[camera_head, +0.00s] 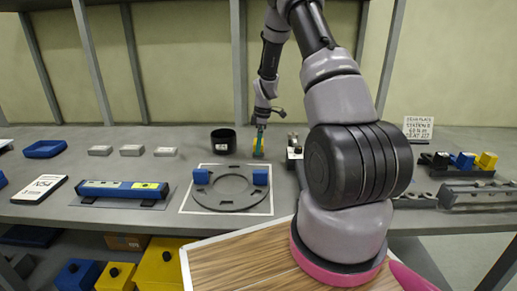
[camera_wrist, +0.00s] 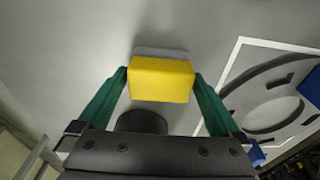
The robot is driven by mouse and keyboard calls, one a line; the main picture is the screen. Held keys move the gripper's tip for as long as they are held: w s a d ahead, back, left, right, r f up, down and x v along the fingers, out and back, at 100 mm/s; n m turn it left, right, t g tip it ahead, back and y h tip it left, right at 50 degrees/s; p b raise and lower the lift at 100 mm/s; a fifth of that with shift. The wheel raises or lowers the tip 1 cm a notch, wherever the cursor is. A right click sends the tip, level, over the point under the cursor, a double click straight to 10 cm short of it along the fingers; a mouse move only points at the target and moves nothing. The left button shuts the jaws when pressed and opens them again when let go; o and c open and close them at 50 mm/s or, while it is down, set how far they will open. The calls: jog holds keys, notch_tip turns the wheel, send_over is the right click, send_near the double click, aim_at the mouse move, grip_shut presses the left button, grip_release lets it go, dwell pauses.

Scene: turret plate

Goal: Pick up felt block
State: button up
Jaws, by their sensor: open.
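A yellow block with a grey layer along one side, which looks like the felt block (camera_wrist: 161,80), sits on the grey bench. In the wrist view it lies between the two green fingers of my gripper (camera_wrist: 161,74), one finger on each side. The fingers are open; whether they touch its sides I cannot tell. In the head view my gripper (camera_head: 260,127) points down at the back of the bench, just above the small block (camera_head: 258,153), partly hiding it.
A black cup (camera_head: 223,141) stands just left of the block. A dark ring plate (camera_head: 230,203) with blue blocks lies in front on a white-edged sheet. Several grey blocks (camera_head: 131,151) lie farther left. A small dark-and-light fixture (camera_head: 292,148) stands close right.

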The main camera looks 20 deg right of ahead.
jog(key=c, duration=1.3)
notch_tip(320, 180, up, 10)
jog(key=shift+r, duration=0.1)
